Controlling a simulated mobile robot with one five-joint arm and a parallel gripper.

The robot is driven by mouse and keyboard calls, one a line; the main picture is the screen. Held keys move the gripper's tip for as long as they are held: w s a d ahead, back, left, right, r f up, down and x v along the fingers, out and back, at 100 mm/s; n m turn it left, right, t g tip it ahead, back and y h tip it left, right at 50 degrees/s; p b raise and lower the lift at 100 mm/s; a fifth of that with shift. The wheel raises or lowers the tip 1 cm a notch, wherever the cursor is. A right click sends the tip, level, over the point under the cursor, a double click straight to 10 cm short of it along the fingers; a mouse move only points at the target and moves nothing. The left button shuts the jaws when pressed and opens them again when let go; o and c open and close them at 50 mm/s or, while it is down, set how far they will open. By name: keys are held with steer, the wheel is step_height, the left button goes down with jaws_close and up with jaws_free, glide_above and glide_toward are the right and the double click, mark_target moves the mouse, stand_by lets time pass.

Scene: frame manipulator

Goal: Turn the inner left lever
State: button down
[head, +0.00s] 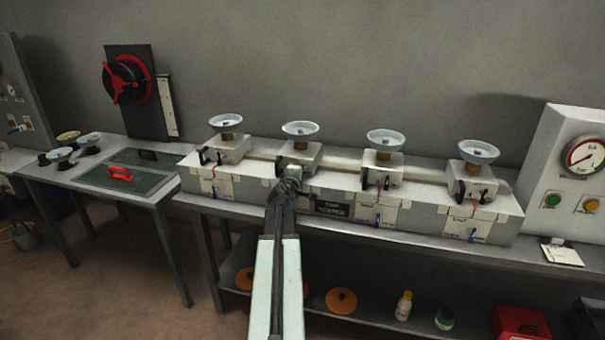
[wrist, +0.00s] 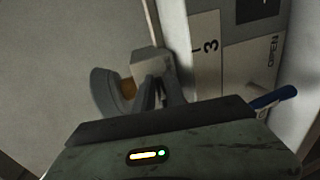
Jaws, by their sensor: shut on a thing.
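In the head view, my gripper (head: 289,182) is at the front of the second unit from the left (head: 299,155). My arm and gripper hide most of this unit's front, including its lever. In the wrist view, my gripper (wrist: 160,95) is shut at a pale block (wrist: 147,60). The inner left lever is between the fingers and too hidden to make out. A blue handle (wrist: 273,98) shows to the right of the jaws, apart from them and partly behind the gripper body.
The other units (head: 222,150) (head: 383,165) (head: 470,180) stand along the bench, each topped by a grey dish. A gauge panel (head: 565,165) is at right. A side table (head: 150,196) with a red handle (head: 120,172) is at left. Bottles (head: 403,306) stand below.

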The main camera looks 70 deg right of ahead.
steer(key=c, duration=1.7)
jaws_free()
steer(key=shift+d, duration=0.1)
steer(key=a, duration=0.2)
steer(key=a+r+p, duration=0.1)
steer(key=a, duration=0.4)
steer(key=shift+s+a+r, duration=0.2)
steer(key=shift+a+r, duration=0.05)
steer(key=shift+a, duration=0.15)
